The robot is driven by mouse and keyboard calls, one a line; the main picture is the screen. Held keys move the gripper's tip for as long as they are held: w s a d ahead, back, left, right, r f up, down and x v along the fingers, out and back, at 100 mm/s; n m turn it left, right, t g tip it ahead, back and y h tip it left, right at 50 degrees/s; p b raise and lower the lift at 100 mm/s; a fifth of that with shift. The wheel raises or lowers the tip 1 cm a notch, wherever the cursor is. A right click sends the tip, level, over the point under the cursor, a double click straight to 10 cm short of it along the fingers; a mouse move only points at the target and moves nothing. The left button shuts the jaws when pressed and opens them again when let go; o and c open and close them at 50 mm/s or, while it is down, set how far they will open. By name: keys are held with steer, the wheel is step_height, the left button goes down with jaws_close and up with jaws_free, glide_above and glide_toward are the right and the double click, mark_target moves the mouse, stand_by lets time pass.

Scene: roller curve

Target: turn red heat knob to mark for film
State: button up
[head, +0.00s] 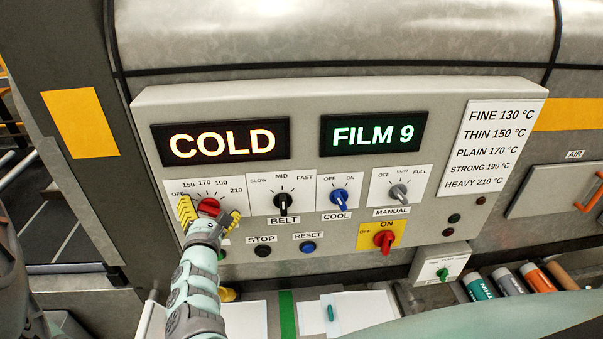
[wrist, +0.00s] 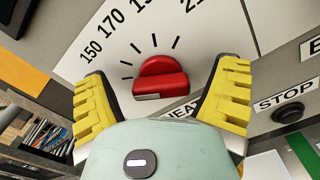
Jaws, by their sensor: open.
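The red heat knob (head: 208,207) is at the left end of the grey control panel, below a lit COLD display (head: 222,142). Its dial card (head: 178,184) reads OFF, 150, 170, 190 and 210. In the wrist view the red knob (wrist: 161,77) has a pale stripe at its lower left; the mark it points to is unclear. My gripper (head: 211,214) is open, its yellow ribbed fingers on either side of the knob. In the wrist view my gripper (wrist: 165,78) shows gaps between fingers and knob. A second display (head: 373,133) reads FILM 9.
A chart (head: 494,148) lists films: FINE 130, THIN 150, PLAIN 170, STRONG 190, HEAVY 210. The black belt knob (head: 283,203) is right of the heat dial. The black STOP button (head: 262,250) is below right. Several film rolls (head: 508,281) lie at lower right.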

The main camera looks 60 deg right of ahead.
steer(key=shift+c, duration=0.2)
steer(key=c, duration=1.1)
steer(key=shift+c, duration=0.2)
steer(key=shift+f+m+b, duration=0.15)
steer(key=shift+m+b, duration=0.15)
steer(key=shift+b, duration=0.1)
steer(key=shift+f+m+b, duration=0.2)
steer(key=shift+m+b, duration=0.8)
steer(key=m+b, duration=0.4)
steer(key=shift+s+f, duration=0.1)
steer(key=shift+m+b, duration=1.9)
steer(key=shift+m, duration=0.6)
